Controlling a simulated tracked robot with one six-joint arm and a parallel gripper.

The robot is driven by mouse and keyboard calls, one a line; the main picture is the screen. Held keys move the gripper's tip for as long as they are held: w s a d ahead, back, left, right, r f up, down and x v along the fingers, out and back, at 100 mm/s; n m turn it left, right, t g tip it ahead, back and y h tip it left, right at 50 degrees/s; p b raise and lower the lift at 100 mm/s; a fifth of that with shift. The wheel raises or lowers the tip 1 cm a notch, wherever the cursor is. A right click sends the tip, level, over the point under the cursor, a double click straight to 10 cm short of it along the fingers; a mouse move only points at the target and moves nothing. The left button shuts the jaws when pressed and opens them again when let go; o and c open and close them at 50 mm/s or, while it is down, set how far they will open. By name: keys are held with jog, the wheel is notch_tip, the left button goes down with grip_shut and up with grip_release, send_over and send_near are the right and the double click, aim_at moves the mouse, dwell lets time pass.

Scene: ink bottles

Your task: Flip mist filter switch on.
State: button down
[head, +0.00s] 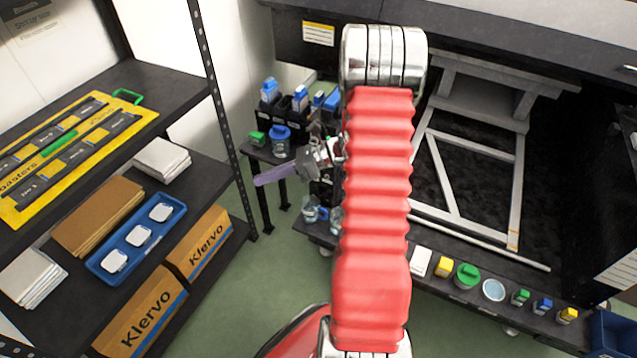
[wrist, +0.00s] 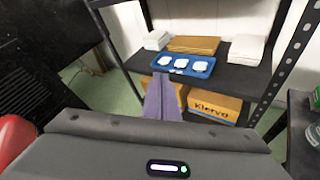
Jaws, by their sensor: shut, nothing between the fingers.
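My gripper (head: 258,180) has purple fingers that are shut with nothing between them. In the head view it points left, in front of the small black bench with ink bottles, and touches nothing that I can see. In the wrist view my gripper (wrist: 162,78) points toward the shelf with the blue tray. I cannot make out a mist filter switch in either view. My red arm hides part of the large dark machine (head: 460,60) in the head view.
A black shelf rack (head: 190,90) at left holds a yellow case, a blue tray (head: 112,263) and Klervo boxes (head: 150,318). Ink bottles (head: 280,138) stand on the small bench. Bottles and jars, including a green-lidded one (head: 467,275), line the machine's front ledge. Green floor is clear between.

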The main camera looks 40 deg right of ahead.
jog(key=s+d+f+m+t+h, duration=0.3)
jog(key=d+f+m+t+h, duration=0.2)
jog(key=d+f+m, duration=0.5)
jog(key=s+d+f+m+t+h, duration=0.4)
jog(key=d+f+m, duration=0.6)
jog(key=d, duration=0.3)
jog(key=shift+s+f+t+h, duration=0.25)
jog(key=shift+f+t+h, duration=0.25)
jog(key=shift+f+t, duration=0.4)
jog(key=shift+w, duration=0.15)
jog(key=shift+w+a+r, duration=0.15)
jog(key=shift+w+a, duration=0.05)
jog(key=shift+w, duration=1.4)
jog(key=shift+w+a+r, duration=0.1)
jog(key=shift+w+a, duration=0.1)
jog(key=shift+w, duration=1.45)
jog(key=shift+w+a+r, duration=0.15)
jog(key=shift+w+a, duration=0.05)
jog(key=shift+w, duration=1.4)
